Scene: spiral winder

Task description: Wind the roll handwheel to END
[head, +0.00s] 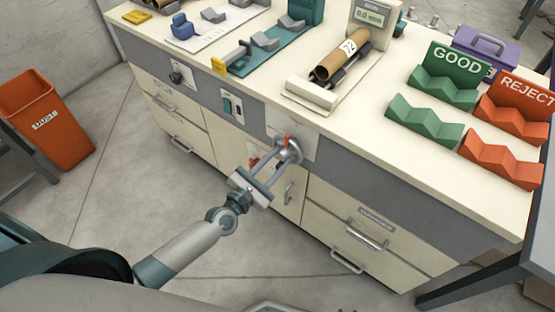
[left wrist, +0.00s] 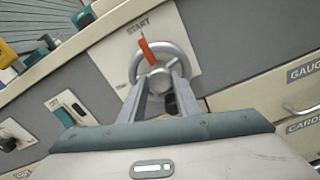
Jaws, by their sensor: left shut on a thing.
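The roll handwheel (head: 290,151) is a grey ring on a pale plate on the bench's front panel. It also shows in the left wrist view (left wrist: 185,55), with an orange mark (left wrist: 147,50) at its upper left, just below the word START. My left gripper (head: 282,156) reaches it from the lower left. Its two long fingers (left wrist: 163,85) are shut on the handwheel near the middle and lower part. The fingers hide part of the hub and lower rim. The END marking is not readable. My right gripper is not in view.
A brown roll (head: 343,54) marked 22 lies on a stand on the bench top. A switch (head: 232,106) and a knob (head: 176,77) sit left of the wheel. Drawers with handles (head: 367,238) are below. Green (head: 427,121) and orange (head: 502,158) racks stand at right.

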